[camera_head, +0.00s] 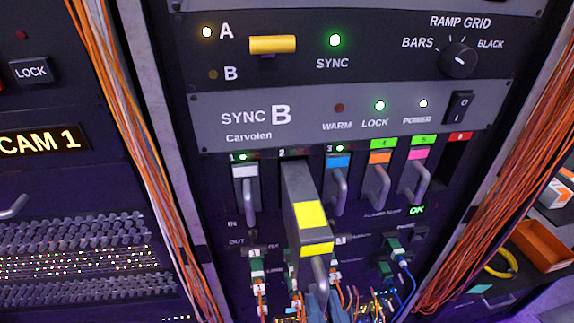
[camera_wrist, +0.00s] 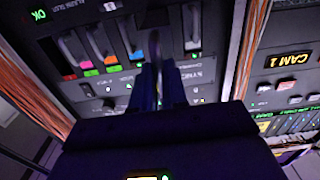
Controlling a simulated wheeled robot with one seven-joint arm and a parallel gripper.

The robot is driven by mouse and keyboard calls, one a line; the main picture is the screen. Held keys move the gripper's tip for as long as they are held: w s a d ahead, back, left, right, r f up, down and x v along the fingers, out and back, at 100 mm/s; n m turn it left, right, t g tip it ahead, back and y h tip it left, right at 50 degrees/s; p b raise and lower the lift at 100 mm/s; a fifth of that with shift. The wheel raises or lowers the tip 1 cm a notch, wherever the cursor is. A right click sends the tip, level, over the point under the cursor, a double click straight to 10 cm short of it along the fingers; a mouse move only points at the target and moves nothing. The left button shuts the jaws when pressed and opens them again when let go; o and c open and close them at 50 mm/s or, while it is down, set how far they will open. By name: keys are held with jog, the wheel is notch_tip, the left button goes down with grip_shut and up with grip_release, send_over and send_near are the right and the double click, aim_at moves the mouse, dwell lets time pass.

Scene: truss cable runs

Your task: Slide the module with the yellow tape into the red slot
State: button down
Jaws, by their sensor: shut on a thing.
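The grey module with yellow tape (camera_head: 311,215) stands out toward me in front of position 2 of the lower rack unit. Its back end is near the slot row; I cannot tell whether it is still inside slot 2. My gripper (camera_head: 319,296) is at the bottom of the head view, shut on the module's front handle. In the wrist view my gripper (camera_wrist: 158,72) closes around that handle, and the module body is mostly dark. The red slot (camera_head: 459,138), with a red label, is at the right end of the row and looks dark and empty.
Modules with blue (camera_head: 339,161), orange (camera_head: 380,157) and pink (camera_head: 418,154) labels sit between, their handles sticking out. A white-labelled module (camera_head: 244,172) sits at left. Orange cable bundles (camera_head: 490,170) run down both sides. Patch cables (camera_head: 296,280) hang below.

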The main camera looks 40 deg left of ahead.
jog(key=shift+v, duration=1.45)
